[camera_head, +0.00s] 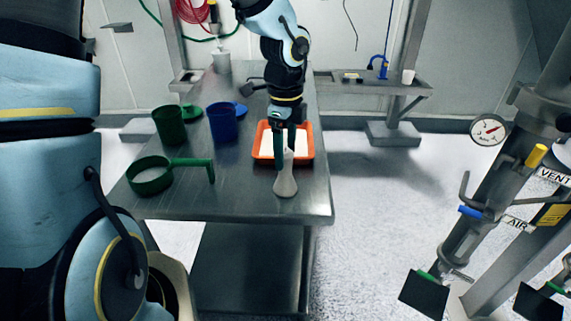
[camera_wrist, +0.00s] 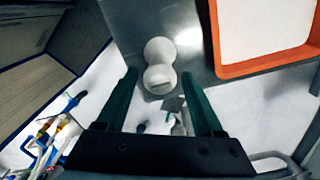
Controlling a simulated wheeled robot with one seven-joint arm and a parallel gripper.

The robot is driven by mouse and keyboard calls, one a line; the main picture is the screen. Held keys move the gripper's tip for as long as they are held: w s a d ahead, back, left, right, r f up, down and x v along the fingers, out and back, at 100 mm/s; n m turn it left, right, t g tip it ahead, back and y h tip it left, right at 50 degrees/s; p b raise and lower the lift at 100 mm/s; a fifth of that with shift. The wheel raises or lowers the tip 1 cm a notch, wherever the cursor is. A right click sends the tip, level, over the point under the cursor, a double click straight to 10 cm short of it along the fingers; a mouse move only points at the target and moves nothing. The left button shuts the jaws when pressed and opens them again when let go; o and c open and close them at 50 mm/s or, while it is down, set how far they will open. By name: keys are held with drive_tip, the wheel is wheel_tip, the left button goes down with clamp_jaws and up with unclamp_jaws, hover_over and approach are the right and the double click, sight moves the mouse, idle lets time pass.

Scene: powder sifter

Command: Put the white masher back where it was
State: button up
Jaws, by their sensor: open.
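The white masher (camera_head: 286,183) stands on the metal table near its front right corner, just in front of the orange tray. It has a wide base and a narrower upper part. It also shows in the wrist view (camera_wrist: 159,50), with its rounded near end between the fingertips. My gripper (camera_head: 285,160) points down with its dark green fingers at the masher's upper part. In the wrist view my gripper (camera_wrist: 159,77) is open, with a finger on either side and a visible gap. The left finger hides part of the masher in the head view.
The orange tray (camera_head: 258,154) with white powder lies right behind the masher. A green sieve with handle (camera_head: 151,188), a green cup (camera_head: 169,126) and a blue cup (camera_head: 223,124) stand to the left. The table's front right edge (camera_head: 331,205) is close. The front middle of the table is clear.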

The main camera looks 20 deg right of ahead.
wheel_tip(320, 180, up, 7)
drive_tip(key=shift+r, duration=0.15)
drive_tip(key=w+a+f+n, duration=0.1)
drive_tip(key=a+n, duration=1.2)
drive_tip(key=a, duration=0.1)
drive_tip(key=w+a+f+n+t, duration=0.1)
drive_tip(key=a+f+n, duration=0.1)
drive_tip(key=a+n, duration=1.1)
drive_tip(key=shift+w+a+f+t, duration=0.15)
drive_tip(key=shift+a+f+t, duration=0.15)
drive_tip(key=shift+a, duration=0.6)
